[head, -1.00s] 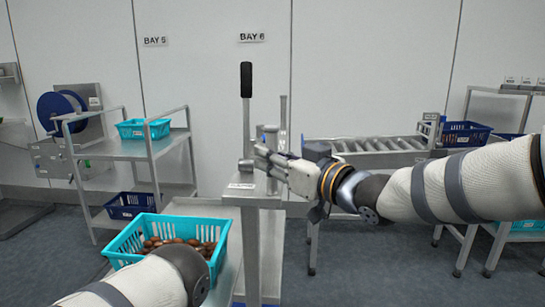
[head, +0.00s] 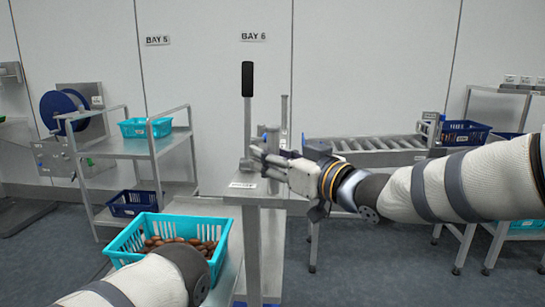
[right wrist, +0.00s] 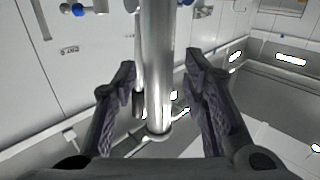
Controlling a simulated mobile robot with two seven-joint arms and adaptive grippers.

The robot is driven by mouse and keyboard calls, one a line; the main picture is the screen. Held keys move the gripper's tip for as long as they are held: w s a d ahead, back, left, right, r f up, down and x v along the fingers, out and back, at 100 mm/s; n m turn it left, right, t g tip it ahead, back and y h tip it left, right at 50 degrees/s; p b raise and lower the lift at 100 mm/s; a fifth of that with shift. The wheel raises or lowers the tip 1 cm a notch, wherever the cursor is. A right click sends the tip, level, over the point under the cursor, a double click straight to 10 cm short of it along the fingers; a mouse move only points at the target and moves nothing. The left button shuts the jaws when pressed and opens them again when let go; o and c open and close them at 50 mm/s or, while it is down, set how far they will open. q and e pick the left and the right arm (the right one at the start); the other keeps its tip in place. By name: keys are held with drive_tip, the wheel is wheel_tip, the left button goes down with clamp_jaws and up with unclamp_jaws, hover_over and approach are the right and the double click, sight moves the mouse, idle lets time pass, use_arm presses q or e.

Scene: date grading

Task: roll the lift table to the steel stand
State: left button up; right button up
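A steel stand (head: 252,240) with a black-handled lever (head: 247,80) and a short upright post (head: 284,122) stands at the centre of the head view. My right gripper (head: 256,160) is at the stand's top, beside the lever. In the right wrist view its fingers (right wrist: 160,90) are spread, with a steel post (right wrist: 157,65) between them; a gap shows on each side. A pale metal surface (head: 230,276), perhaps the lift table, shows at lower left beside a turquoise crate (head: 118,245) of brown dates (head: 180,242). My left forearm crosses the crate's front; my left gripper is out of view.
A steel shelf cart (head: 120,148) with a turquoise basket (head: 145,127) and a dark blue basket (head: 130,204) stands at left. A roller conveyor (head: 375,150) stands behind at right. Grey floor (head: 375,260) is open at lower right.

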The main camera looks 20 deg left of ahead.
drive_tip(key=shift+d, duration=0.15)
drive_tip(key=v, duration=1.1)
drive_tip(key=shift+s+d, duration=0.2)
drive_tip(key=shift+d, duration=0.15)
